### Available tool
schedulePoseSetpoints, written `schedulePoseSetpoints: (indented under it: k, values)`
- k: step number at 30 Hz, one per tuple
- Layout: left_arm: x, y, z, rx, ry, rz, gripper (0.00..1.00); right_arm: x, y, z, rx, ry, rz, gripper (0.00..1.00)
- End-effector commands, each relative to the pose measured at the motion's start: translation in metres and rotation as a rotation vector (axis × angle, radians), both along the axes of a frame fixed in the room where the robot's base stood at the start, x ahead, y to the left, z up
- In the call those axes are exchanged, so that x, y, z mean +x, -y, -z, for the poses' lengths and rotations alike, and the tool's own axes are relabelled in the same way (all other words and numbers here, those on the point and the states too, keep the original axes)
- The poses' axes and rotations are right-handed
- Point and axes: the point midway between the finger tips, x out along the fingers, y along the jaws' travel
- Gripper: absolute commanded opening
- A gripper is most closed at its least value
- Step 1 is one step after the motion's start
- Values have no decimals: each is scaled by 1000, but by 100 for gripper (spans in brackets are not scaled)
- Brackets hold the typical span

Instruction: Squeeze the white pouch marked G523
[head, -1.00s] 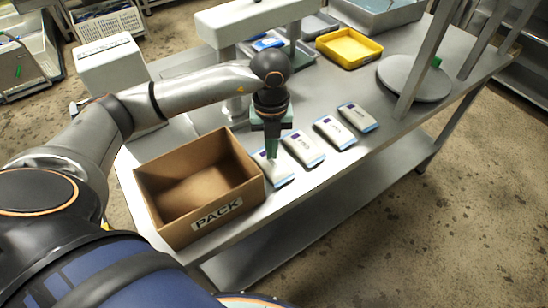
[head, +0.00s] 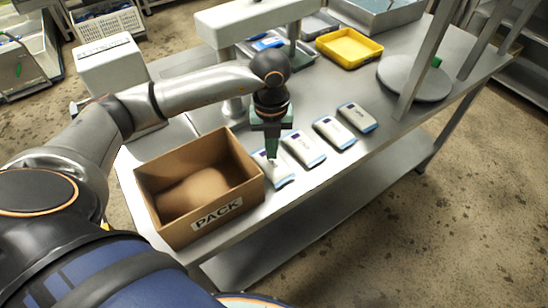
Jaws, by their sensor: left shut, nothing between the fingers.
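Several white pouches with blue ends lie in a row on the steel table; their markings are too small to read, so I cannot tell which is G523. The leftmost pouch (head: 281,177) lies beside the box, partly hidden by my left gripper (head: 271,156). The gripper points down over that pouch, shut with nothing between its fingers; I cannot tell whether the fingertips touch the pouch. The other pouches (head: 303,150), (head: 334,132) and (head: 357,117) lie apart to the right. My right gripper is not in view.
An open cardboard box (head: 182,236) marked PACK stands left of the pouches. A yellow tray (head: 349,47) and a round grey plate (head: 420,84) stand farther back. A steel post (head: 421,70) rises right of the pouches. The table's front edge runs close by the row.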

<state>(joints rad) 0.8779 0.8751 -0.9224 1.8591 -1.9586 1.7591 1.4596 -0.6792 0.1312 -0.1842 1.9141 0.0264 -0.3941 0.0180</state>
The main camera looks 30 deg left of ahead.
Motion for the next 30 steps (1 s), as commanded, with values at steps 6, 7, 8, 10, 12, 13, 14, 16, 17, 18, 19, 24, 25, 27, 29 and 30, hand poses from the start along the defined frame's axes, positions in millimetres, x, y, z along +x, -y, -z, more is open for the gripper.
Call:
schedulePoseSetpoints:
  k: [6,7,8,10,12,13,14,16,17,18,19,24,25,27,29,30]
  values:
    - [0,0,4,0,0,0,0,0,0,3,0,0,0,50]
    - [0,0,5,0,0,0,0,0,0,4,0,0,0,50]
    - [0,0,5,0,0,0,0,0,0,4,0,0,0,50]
    - [0,0,7,0,0,0,0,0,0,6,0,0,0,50]
    - [0,0,9,0,0,0,0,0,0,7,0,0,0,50]
    - [0,0,10,0,0,0,0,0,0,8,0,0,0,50]
    - [0,0,11,0,0,0,0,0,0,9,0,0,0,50]
    - [0,0,12,0,0,0,0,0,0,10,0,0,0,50]
    - [0,0,13,0,0,0,0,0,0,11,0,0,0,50]
    - [0,0,14,0,0,0,0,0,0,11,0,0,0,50]
    - [0,0,15,0,0,0,0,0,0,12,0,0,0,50]
    - [0,0,16,0,0,0,0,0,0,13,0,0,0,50]
    - [0,0,16,0,0,0,0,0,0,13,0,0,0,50]
    - [0,0,17,0,0,0,0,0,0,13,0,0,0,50]
    - [0,0,17,-1,-1,0,0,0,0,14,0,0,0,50]
    - [0,0,18,-1,-1,0,0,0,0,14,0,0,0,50]
